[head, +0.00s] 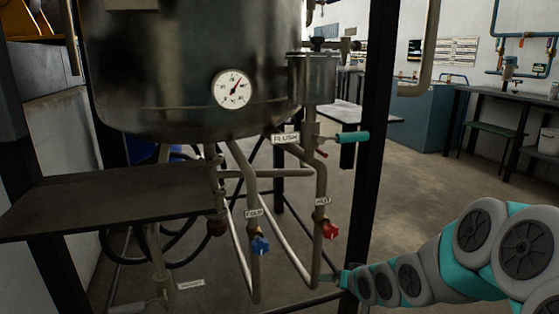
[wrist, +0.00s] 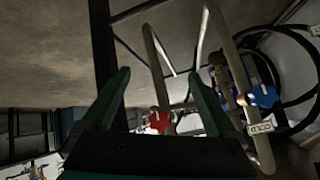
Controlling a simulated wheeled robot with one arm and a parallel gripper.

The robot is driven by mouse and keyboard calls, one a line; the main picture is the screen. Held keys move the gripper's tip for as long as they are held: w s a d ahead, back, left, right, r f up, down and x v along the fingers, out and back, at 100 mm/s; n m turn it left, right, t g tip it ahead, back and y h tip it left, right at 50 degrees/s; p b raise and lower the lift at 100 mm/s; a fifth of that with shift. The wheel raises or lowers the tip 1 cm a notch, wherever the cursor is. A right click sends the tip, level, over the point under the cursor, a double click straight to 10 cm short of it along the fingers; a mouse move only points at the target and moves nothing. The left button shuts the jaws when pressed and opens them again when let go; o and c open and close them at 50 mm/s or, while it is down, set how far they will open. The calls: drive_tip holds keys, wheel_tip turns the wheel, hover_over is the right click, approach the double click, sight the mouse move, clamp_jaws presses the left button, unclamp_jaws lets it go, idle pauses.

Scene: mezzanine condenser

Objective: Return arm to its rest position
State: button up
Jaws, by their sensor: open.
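My arm reaches in from the lower right of the head view. My gripper (head: 336,279) is small there, low beside the dark frame post, below the red valve handle (head: 329,230) on the pipe tagged HOT. In the wrist view the two green fingers of my gripper (wrist: 160,82) stand wide apart with nothing held. The red handle (wrist: 158,122) shows between them, apart from both fingers. The blue valve handle (head: 260,245) is on the pipe tagged COLD; it also shows right of the fingers in the wrist view (wrist: 264,96).
A metal tank (head: 190,70) with a gauge (head: 232,89) hangs over the pipes. A teal handle (head: 352,137) sticks out by the FLUSH tag. The dark post (head: 366,180) stands close to my arm. A dark shelf (head: 110,203) is at left. Open floor (head: 430,170) lies right.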

drive_tip(key=s+r+g, duration=0.2)
drive_tip(key=s+g, duration=0.1)
drive_tip(key=s, duration=0.9)
drive_tip(key=s+r+n+g+h+p, duration=0.1)
drive_tip(key=s+g, duration=0.3)
drive_tip(key=s, duration=0.9)
drive_tip(key=s+a+r+g+h+p, duration=0.1)
drive_tip(key=s+r+g, duration=0.2)
drive_tip(key=s, duration=1)
drive_tip(key=shift+s+r+n+g, duration=0.2)
drive_tip(key=shift+r+n+g, duration=0.15)
drive_tip(key=shift+r, duration=0.2)
